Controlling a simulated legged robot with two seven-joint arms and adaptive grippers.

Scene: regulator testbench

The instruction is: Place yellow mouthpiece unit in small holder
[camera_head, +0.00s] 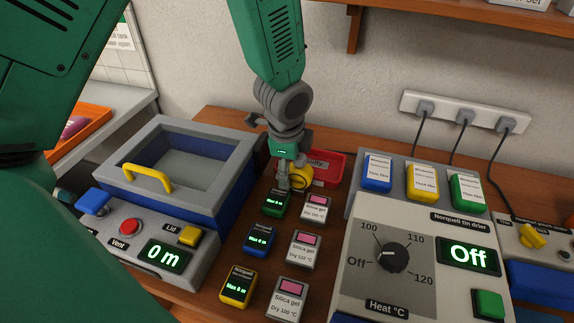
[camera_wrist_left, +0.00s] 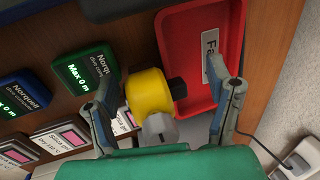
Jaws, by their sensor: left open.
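The yellow mouthpiece unit (camera_head: 300,178) is a short round yellow piece with a grey end, at the near left edge of the red tray. In the left wrist view the yellow unit (camera_wrist_left: 149,92) is between the spread fingers of my left gripper (camera_wrist_left: 160,80), nearer the left finger. A black stub on it points toward the tray. My left gripper (camera_head: 290,180) is open, reaching down over the unit and partly hiding it. I cannot tell whether a finger touches it. I cannot make out the small holder for certain. My right gripper is not in view.
The red tray (camera_head: 334,168) has a label reading "Faulty". Green (camera_head: 273,204), blue (camera_head: 259,239) and yellow (camera_head: 238,287) dive computers and silica gel boxes (camera_head: 305,249) stand close in front. The tin drier (camera_head: 388,290) is right; a blue-grey chamber (camera_head: 232,185) is left.

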